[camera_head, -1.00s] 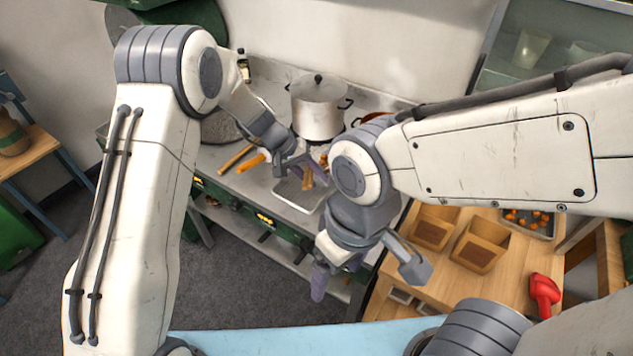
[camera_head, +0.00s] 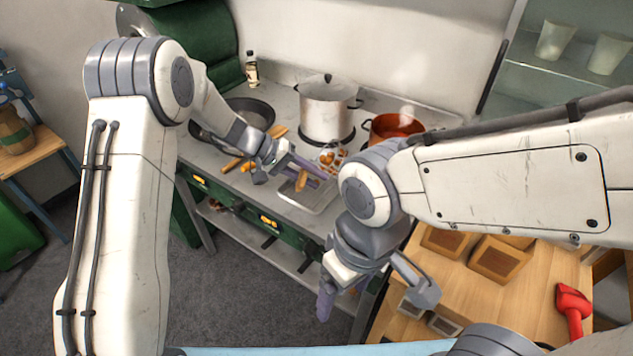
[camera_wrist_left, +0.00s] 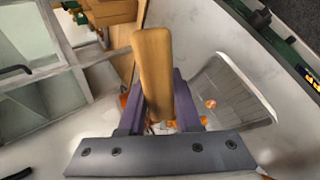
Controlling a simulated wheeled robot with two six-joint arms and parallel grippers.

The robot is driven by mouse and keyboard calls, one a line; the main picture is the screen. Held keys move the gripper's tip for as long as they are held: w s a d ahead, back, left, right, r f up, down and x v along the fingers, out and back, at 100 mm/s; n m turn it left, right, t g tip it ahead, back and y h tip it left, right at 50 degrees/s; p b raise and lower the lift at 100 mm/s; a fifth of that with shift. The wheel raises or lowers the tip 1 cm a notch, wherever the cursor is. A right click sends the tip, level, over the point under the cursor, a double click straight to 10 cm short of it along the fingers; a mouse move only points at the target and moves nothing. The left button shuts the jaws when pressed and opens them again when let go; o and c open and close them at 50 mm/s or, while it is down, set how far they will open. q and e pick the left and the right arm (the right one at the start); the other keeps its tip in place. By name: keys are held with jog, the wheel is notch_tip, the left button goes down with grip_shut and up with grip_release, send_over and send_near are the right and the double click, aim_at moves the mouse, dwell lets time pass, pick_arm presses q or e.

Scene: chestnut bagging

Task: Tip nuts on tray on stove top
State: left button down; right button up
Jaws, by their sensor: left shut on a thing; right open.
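My left gripper (camera_head: 308,172) is shut on the wooden handle (camera_head: 301,181) of a skimmer. The skimmer's bowl (camera_head: 333,157) holds several brown-orange nuts and is above the stove top, near the pot. A shallow metal tray (camera_head: 318,200) lies on the stove top below the gripper, partly hidden by it. In the left wrist view the handle (camera_wrist_left: 153,65) stands between the purple fingers (camera_wrist_left: 158,100), and the tray (camera_wrist_left: 235,88) is to the right with a small orange nut (camera_wrist_left: 210,103) over or in it; I cannot tell which. My right gripper (camera_head: 375,292) is open and empty, in front of the stove.
A large lidded pot (camera_head: 327,112) stands behind the skimmer, with a red pot (camera_head: 393,127) to its right. A dark pan (camera_head: 245,112) and a bottle (camera_head: 252,70) are at left. Wooden boxes (camera_head: 497,262) and a red scoop (camera_head: 573,302) are on the right table.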

pick_arm(q)
jog(key=a+f+h+b, duration=0.2)
jog(key=h+b, duration=0.2)
jog(key=b, duration=0.2)
jog(key=a+f+h+b, duration=0.2)
jog(key=f+h+b, duration=0.1)
jog(key=b, duration=0.4)
jog(key=a+f+h+b, duration=0.2)
jog(key=h+b, duration=0.3)
jog(key=b, duration=0.2)
jog(key=shift+f, duration=0.3)
jog(key=b, duration=0.4)
jog(key=shift+w+b, duration=0.25)
jog(key=shift+b, duration=0.15)
jog(key=b, duration=0.7)
jog(key=shift+s+f+h, duration=0.2)
jog(key=shift+h, duration=0.2)
jog(key=b, duration=0.7)
jog(key=shift+w+a+f+h, duration=0.15)
jog(key=shift+f+h, duration=0.1)
jog(key=shift+h, duration=0.15)
jog(key=shift+b, duration=1)
jog(key=shift+r, duration=0.15)
